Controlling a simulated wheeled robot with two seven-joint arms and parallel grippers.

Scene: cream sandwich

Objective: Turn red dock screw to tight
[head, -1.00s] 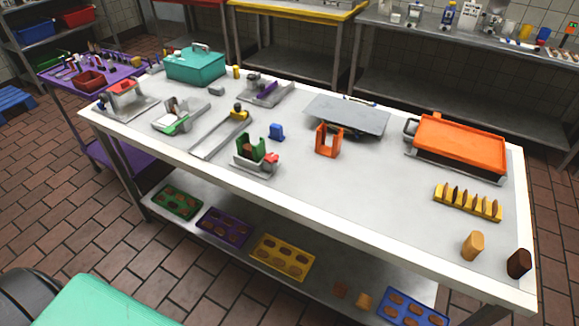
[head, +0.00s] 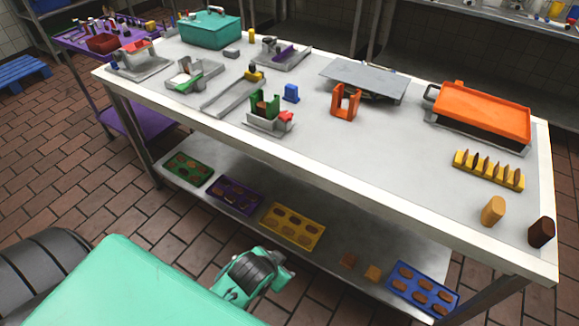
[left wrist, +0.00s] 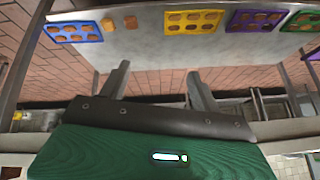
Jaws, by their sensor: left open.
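A grey fixture with a green holder (head: 263,105) stands on the front middle of the table and carries a small red part (head: 286,117) on its right side. Another grey fixture at the far left end has a red part (head: 137,46) on top. Which red part is the dock screw, and how far it is turned, is too small to tell. My left gripper (left wrist: 158,82) shows in the left wrist view, its two fingers apart with nothing between them. It is away from both fixtures. My right gripper is not seen.
Colored trays, including a yellow one (head: 293,226), lie on the lower shelf.

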